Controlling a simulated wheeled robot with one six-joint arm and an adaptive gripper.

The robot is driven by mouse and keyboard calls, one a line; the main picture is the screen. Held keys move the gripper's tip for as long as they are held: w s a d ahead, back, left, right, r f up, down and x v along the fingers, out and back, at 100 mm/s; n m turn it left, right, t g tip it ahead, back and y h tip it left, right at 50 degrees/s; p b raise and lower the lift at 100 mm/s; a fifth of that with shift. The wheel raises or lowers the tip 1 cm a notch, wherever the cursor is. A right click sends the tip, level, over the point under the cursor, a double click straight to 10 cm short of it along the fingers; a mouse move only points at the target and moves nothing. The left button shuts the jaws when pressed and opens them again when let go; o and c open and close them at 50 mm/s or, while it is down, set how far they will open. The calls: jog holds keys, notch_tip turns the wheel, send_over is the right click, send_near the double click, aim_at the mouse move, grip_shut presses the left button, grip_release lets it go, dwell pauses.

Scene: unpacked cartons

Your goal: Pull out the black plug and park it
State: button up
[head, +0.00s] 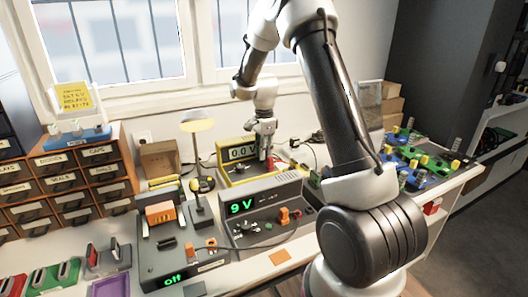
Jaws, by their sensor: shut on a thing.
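My gripper (263,154) reaches down at the meter's right side. It is shut on a small dark thing that looks like the black plug, mostly hidden by the fingers. I cannot tell whether the plug sits in its socket or is clear of it. A red part (271,163) shows just right of the fingers. The parking place for the plug cannot be made out.
A grey supply (238,225) reading 9 V with an orange plug (284,214) stands in front of the meter. Left of it are a dark box (152,268) reading Off and a lamp (198,126). Blue and green boards (427,160) fill the right. Drawers (60,182) stand left.

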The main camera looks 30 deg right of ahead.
jog(key=shift+f, duration=0.35)
dwell(0.4)
jog(key=o, duration=0.9)
jog(key=shift+c, duration=0.2)
jog(key=shift+r, duration=0.1)
